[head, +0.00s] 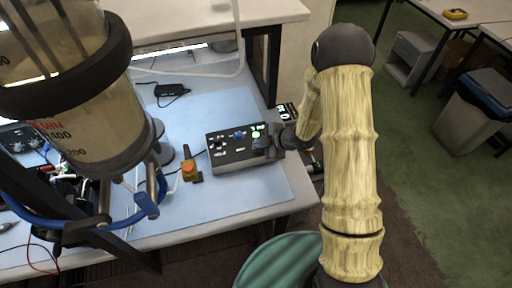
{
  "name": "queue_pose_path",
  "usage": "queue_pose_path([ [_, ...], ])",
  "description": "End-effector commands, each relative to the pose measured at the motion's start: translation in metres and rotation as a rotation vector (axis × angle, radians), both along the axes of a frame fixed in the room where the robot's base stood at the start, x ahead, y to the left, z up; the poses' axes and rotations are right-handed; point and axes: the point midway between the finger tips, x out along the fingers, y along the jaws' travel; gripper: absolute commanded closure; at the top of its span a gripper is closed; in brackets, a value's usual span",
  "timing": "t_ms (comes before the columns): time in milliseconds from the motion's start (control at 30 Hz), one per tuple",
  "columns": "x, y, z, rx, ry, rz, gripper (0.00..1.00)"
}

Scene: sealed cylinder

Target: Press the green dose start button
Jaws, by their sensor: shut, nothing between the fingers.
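The dark control box (229,158) stands on the blue bench mat, with small knobs and buttons on its sloped top panel. The green button (256,133) shows as a small bright green spot near the panel's upper right. A blue knob (238,135) is to its left. My gripper (261,146) is shut and empty, its dark tip over the right end of the box, just below the green button in the picture. I cannot tell whether it touches the panel. My gripper and wrist hide the box's right end.
A large clear cylinder (85,125) with a dark ring stands at the left. An orange-topped switch (189,168) lies left of the box. A black adapter (172,90) with a cable lies behind. The blue mat (235,200) is clear in front of the box.

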Motion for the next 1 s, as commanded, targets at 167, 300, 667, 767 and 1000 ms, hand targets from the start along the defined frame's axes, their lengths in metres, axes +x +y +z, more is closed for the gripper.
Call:
queue_pose_path([
  [167, 0.0, 0.0, 0.001, -0.001, 0.001, 0.0, 1.0],
  [300, 0.0, 0.0, 0.008, -0.001, 0.001, 0.0, 1.0],
  [667, 0.0, 0.0, 0.016, -0.001, 0.001, 0.0, 1.0],
  [767, 0.0, 0.0, 0.016, 0.0, 0.001, 0.001, 1.0],
  [1000, 0.0, 0.0, 0.027, 0.0, 0.0, 0.0, 1.0],
])
